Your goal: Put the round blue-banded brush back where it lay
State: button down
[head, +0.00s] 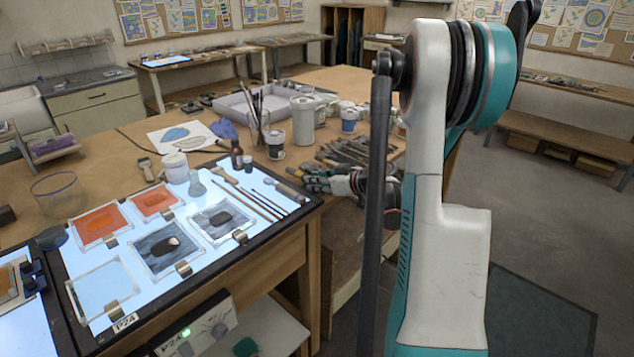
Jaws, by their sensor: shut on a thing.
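My gripper (312,182) is at the right edge of the lit panel, low over the table. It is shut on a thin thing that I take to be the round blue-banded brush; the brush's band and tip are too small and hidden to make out. Several long brushes (258,200) lie side by side, slanting, on the right part of the lit panel (205,275), just left of my gripper. Whether one of these touches my gripper cannot be told.
Framed glass panes (162,247) lie on the panel's left and middle. A small dark bottle (237,155), white jars (303,120) and a brush pot (260,130) stand behind. Many tools (350,150) lie on the table just behind my gripper.

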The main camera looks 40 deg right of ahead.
jog(key=c, duration=1.4)
grip_release()
jog(key=v, duration=1.2)
jog(key=shift+d, duration=0.1)
